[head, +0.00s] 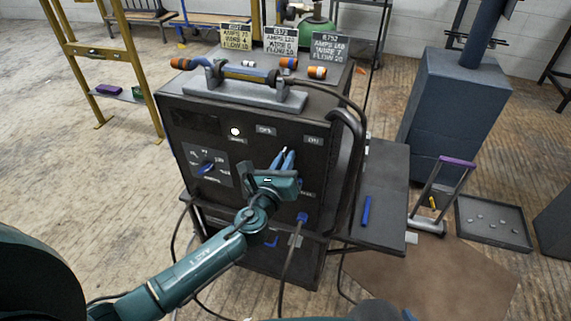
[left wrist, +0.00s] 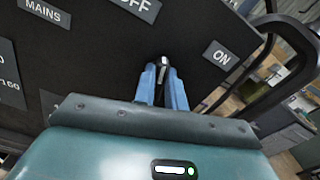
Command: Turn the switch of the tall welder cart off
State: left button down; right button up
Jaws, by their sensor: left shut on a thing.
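The tall welder cart (head: 185,115) stands in the middle of the head view, its dark front panel towards me. My left gripper (head: 285,155) is at the panel, with its two blue fingers shut on the switch. In the left wrist view the switch (left wrist: 163,62) is a small dark lever with a pale tip between the fingertips. The OFF label (head: 265,130) is up and left of it, the ON label (head: 313,139) to its right. The fingers hide most of the switch, so I cannot tell which label it points to. My right gripper is not in view.
A lit white lamp (head: 235,131) and a blue dial (head: 207,168) are on the panel. A thick black handle (head: 349,150) runs down its right edge. A dark side shelf (head: 385,190) holds a blue stick (head: 366,211). Cables hang in front.

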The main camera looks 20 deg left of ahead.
pick_arm(q)
jog(key=shift+a+f+n+b, duration=0.15)
jog(key=shift+n+b, duration=0.6)
jog(key=shift+n, duration=1.65)
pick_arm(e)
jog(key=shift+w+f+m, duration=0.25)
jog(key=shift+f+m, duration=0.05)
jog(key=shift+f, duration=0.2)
pick_arm(q)
jog(key=c, duration=1.5)
grip_release()
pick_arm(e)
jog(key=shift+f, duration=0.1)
pick_arm(q)
jog(key=shift+o, duration=0.2)
jog(key=s+b, duration=0.1)
jog(key=s, duration=1.2)
jog(key=shift+a, duration=0.2)
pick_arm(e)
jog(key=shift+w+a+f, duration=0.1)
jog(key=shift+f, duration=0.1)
pick_arm(q)
jog(key=shift+s, duration=0.1)
